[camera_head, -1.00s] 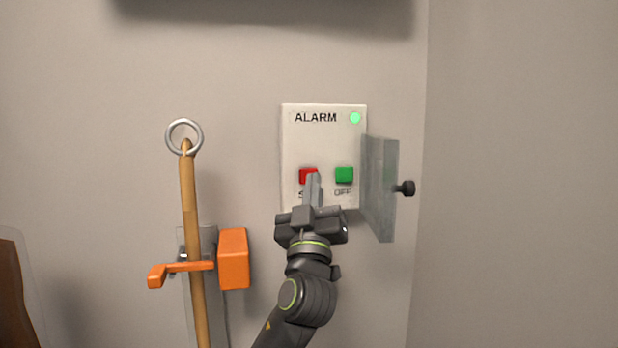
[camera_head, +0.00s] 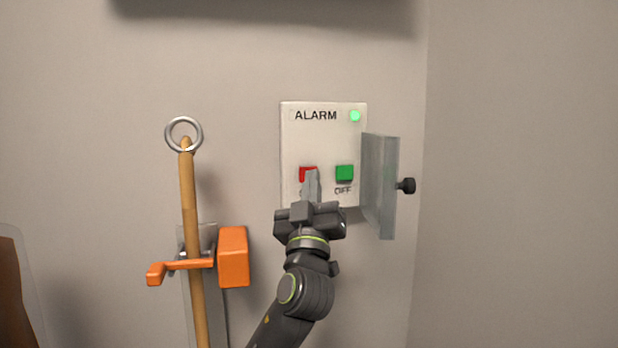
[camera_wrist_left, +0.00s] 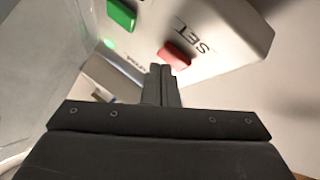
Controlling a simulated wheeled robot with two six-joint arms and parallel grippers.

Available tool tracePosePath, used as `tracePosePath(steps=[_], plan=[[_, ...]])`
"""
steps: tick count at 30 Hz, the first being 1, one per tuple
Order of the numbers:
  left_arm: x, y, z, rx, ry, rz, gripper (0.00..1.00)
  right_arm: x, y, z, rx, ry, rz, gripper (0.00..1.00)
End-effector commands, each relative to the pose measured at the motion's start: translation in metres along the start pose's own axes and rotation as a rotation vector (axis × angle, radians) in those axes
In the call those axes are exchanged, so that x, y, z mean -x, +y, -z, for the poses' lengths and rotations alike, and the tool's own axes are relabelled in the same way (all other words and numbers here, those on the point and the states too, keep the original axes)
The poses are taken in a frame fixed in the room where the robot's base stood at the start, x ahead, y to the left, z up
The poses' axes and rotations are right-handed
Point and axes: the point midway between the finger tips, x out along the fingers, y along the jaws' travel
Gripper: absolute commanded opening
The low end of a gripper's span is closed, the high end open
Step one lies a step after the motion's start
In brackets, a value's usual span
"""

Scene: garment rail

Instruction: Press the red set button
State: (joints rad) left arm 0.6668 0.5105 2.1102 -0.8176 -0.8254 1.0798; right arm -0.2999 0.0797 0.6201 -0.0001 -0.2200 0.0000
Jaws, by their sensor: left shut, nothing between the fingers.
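The red set button (camera_head: 305,173) is on the left of the white alarm panel (camera_head: 324,141), partly hidden behind my left gripper's fingers. It also shows in the left wrist view (camera_wrist_left: 174,55), with the word SET beside it. My left gripper (camera_head: 311,173) is shut and empty. Its fingertips are right at the red button's lower part; in the left wrist view the tips (camera_wrist_left: 161,68) appear close to the button's edge. I cannot tell whether they touch it. My right gripper is not in view.
A green OFF button (camera_head: 344,172) is to the right of the red one. A green light (camera_head: 355,116) is lit above it. A clear cover (camera_head: 379,186) with a black knob (camera_head: 406,186) stands open at right. A wooden pole (camera_head: 190,210) in an orange holder (camera_head: 233,257) is at left.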

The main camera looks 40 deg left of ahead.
Motion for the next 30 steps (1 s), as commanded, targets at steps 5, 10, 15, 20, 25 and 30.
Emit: tracePosePath(steps=[5, 10, 15, 20, 25, 30], plan=[[0.0000, 0.0000, -0.0001, 0.000, 0.000, 0.000, 0.00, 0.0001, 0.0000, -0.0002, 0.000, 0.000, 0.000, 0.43], [-0.0006, -0.0007, -0.0009, 0.000, 0.000, 0.000, 0.00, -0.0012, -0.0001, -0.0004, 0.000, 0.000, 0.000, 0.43], [-0.0019, -0.0017, -0.0020, 0.000, 0.000, 0.000, 0.00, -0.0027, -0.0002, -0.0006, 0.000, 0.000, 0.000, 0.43], [-0.0033, -0.0027, -0.0030, -0.001, 0.000, 0.000, 0.00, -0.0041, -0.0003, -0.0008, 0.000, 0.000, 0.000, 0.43], [-0.0049, -0.0038, -0.0042, -0.001, 0.000, 0.000, 0.00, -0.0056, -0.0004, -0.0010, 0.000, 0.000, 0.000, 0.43], [-0.0057, -0.0040, -0.0043, 0.000, -0.001, 0.000, 0.00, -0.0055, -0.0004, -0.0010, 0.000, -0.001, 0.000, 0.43]])
